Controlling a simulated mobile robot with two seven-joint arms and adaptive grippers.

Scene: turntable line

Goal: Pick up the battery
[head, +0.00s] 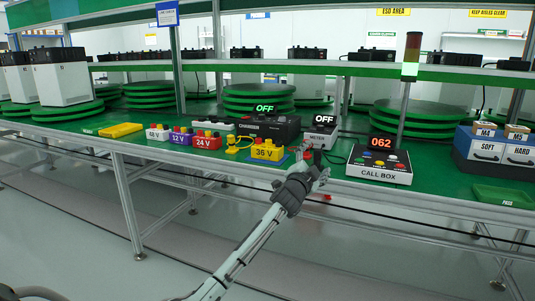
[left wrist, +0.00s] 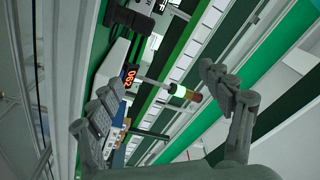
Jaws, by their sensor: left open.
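Several batteries stand in a row on the green bench. The yellow 36 V battery (head: 267,152) sits on a blue base. The red 24 V battery (head: 206,142), the purple 12 V battery (head: 181,139) and the white 48 V battery (head: 158,134) stand to its left. My left gripper (head: 314,166) is open, at the bench's front edge, to the right of the 36 V battery and apart from it. In the left wrist view its two fingers (left wrist: 160,108) are spread with nothing between them. No battery is clear in that view. My right gripper is out of view.
The call box (head: 378,175) reading 062 stands right of my gripper and also shows in the left wrist view (left wrist: 117,84). Behind are the charger (head: 272,128) and the meter (head: 321,136). A signal tower (head: 411,58) rises behind the call box.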

